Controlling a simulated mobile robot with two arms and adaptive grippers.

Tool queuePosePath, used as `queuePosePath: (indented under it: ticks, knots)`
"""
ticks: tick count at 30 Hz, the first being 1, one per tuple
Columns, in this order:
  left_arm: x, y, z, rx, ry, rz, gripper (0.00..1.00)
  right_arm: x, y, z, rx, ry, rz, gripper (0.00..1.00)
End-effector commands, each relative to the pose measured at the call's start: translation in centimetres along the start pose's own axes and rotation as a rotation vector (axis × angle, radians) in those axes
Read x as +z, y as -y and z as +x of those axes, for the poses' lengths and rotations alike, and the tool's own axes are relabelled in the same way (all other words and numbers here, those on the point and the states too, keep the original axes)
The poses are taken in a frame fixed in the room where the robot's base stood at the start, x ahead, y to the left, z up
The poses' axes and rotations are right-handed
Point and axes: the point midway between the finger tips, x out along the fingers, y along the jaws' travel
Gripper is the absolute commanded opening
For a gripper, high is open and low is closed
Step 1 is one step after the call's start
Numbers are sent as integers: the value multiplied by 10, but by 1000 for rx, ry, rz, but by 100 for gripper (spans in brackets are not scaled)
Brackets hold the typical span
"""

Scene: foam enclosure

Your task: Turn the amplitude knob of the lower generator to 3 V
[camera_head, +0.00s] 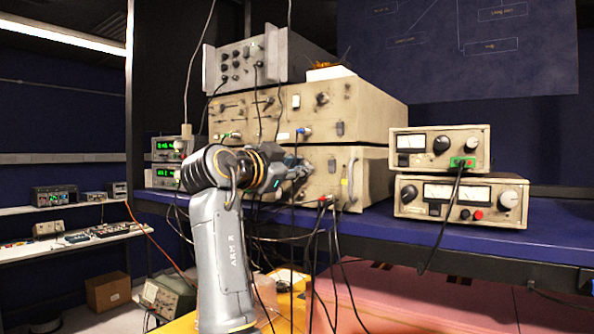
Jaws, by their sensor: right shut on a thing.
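The lower generator (372,178) is a beige box at the bottom of the stack on the blue bench. My right arm reaches up from the front, and its gripper (300,171) is at the left part of this generator's front panel. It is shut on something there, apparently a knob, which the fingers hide. The knob's scale and setting cannot be read. The upper generator (370,108) is a similar beige box resting directly above. My left gripper is not in view.
A grey instrument (243,62) tops the stack. Two beige meter units (440,150) stand stacked at the right. Black cables (333,250) hang over the bench's front edge near my arm. The blue benchtop (540,230) is clear at the right.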

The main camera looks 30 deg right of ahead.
Motion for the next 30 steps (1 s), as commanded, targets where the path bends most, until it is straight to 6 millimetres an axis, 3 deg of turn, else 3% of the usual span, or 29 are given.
queuePosePath:
  ticks: [12,29,30]
  knots:
    - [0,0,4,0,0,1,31,0,0,0,0,0,195,0]
    - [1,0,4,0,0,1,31,0,0,0,0,-1,221,0]
    - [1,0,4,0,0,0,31,0,0,0,0,-1,221,27]
